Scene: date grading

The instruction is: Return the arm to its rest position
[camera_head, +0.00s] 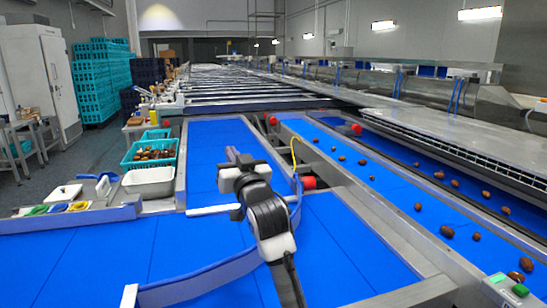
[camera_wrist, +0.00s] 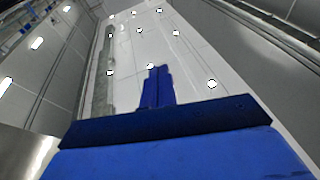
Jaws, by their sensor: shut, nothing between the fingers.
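My arm (camera_head: 268,210), black and white, rises from the bottom middle of the head view and is folded above the blue belts. Its far end is near the middle of the picture, and the fingers cannot be made out clearly there. In the wrist view my gripper (camera_wrist: 154,70) shows as two blue fingers close together, with nothing between them. Behind the fingers are a pale ceiling and several bright lamps, so the gripper points upward, away from the belts.
A blue belt (camera_head: 395,197) with several brown dates runs along the right. At left stand a teal crate (camera_head: 128,163) of dates, a white bin (camera_head: 150,184) and a tray of coloured items. A curved blue guide (camera_head: 205,280) crosses beside the arm. A green-button box (camera_head: 508,290) is at bottom right.

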